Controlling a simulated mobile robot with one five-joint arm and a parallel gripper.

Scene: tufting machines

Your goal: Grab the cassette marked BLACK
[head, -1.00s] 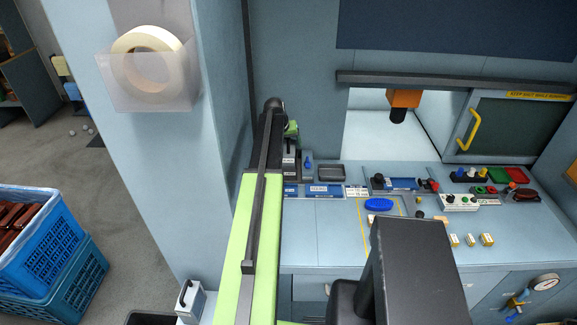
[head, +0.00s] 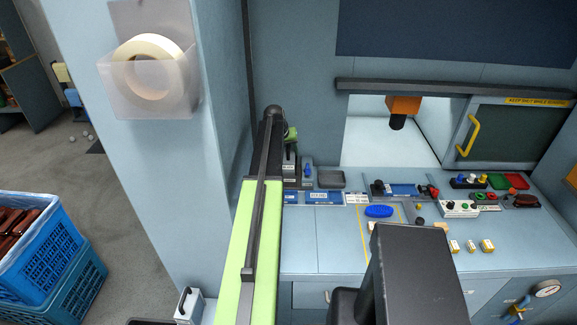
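A small dark upright block with a white label (head: 290,167) stands at the back left of the light blue worktop. It may be the BLACK cassette, but its lettering is too small to read. My green and black arm reaches up the picture beside it. A green part at the far end of the arm, my gripper (head: 291,134), shows just above the block. The fingers are too small and partly hidden, so I cannot see whether they touch or hold the block. A grey block with a blue top (head: 307,172) stands just to its right.
A dark shallow tray (head: 331,179) and a blue oval object (head: 379,211) lie farther right on the worktop (head: 320,245). Control boxes (head: 460,209) stand at right. A tape roll (head: 152,65) hangs on the pillar. Blue crates (head: 45,240) stand at lower left.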

